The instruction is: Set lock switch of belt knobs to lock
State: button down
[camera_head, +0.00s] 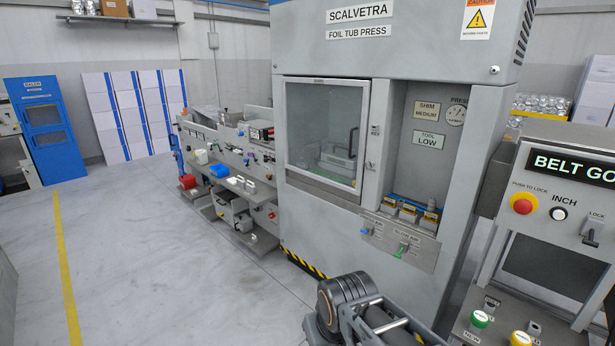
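A grey control panel with a black sign reading "BELT GO", cut off by the frame, stands at the right edge of the head view. Its lock switch (592,233) is a small dark lever under a "LOCK" label at the panel's right side. The lever's exact setting is too small to tell. A red push button on a yellow base (522,203), labelled "PUSH TO LOCK", and a white "INCH" button (558,213) sit left of the switch. Dark links of my arm show at the bottom centre, well left of and below the panel. My gripper is not visible.
The grey foil tub press (335,228) stands in the centre, with a glass door and small controls on its front. A lower shelf at bottom right carries a green button (480,318) and a yellow button (520,338). Open floor (150,255) lies at left.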

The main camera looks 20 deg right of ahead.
aim_at(589, 242)
jog(key=z, duration=1)
jog(key=i, duration=1.05)
jog(key=z, duration=1.15)
jog(key=i, duration=0.25)
jog(key=z, duration=0.2)
